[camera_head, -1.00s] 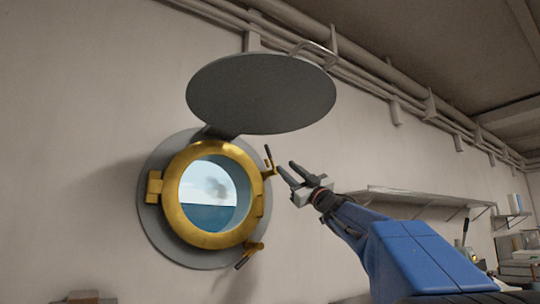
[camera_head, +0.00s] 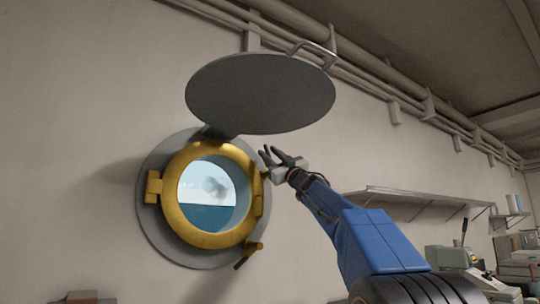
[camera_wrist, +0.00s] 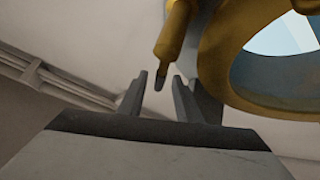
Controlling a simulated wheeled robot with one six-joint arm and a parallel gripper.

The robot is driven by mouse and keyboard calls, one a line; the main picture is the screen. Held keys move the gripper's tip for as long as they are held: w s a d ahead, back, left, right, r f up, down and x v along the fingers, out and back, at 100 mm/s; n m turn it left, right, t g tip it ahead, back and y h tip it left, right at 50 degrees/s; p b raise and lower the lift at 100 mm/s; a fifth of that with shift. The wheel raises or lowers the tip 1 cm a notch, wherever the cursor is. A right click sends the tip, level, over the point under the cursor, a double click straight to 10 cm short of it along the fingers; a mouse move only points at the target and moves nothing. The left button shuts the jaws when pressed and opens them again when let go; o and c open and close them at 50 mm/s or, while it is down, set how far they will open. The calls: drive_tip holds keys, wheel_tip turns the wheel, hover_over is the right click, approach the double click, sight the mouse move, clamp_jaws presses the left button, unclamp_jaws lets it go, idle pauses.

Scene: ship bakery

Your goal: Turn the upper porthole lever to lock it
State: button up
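The round porthole (camera_head: 180,220) has a brass ring in a grey wall flange. The upper porthole lever is at the ring's upper right; my gripper mostly hides it in the head view. In the wrist view the upper lever (camera_wrist: 173,35) shows a brass sleeve and a dark tip that points down toward my gripper. My gripper (camera_head: 270,153) is open beside the lever, and its two fingers also show in the wrist view (camera_wrist: 161,80). The lever's tip appears in the gap between the fingertips; I cannot tell if they touch. The lower lever (camera_head: 247,253) slants down at the lower right.
A grey round cover (camera_head: 260,95) hangs raised above the porthole, over my gripper. Pipes (camera_head: 390,95) run along the top of the wall. A shelf (camera_head: 420,197) and kitchen equipment are at the right. The wall between porthole and shelf is bare.

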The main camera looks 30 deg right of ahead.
clamp_jaws()
drive_tip(key=shift+a+n+y, duration=0.1)
drive_tip(key=shift+n+y, duration=0.3)
wheel_tip(320, 180, down, 9)
drive_tip(key=a+n+g+y, duration=0.2)
drive_tip(key=n+g+y, duration=0.3)
drive_tip(key=n+g, duration=0.8)
drive_tip(key=shift+a+n+g, duration=0.3)
drive_tip(key=shift+a+n, duration=0.1)
drive_tip(key=shift+n, duration=4.3)
drive_tip(key=shift+s+f, duration=0.1)
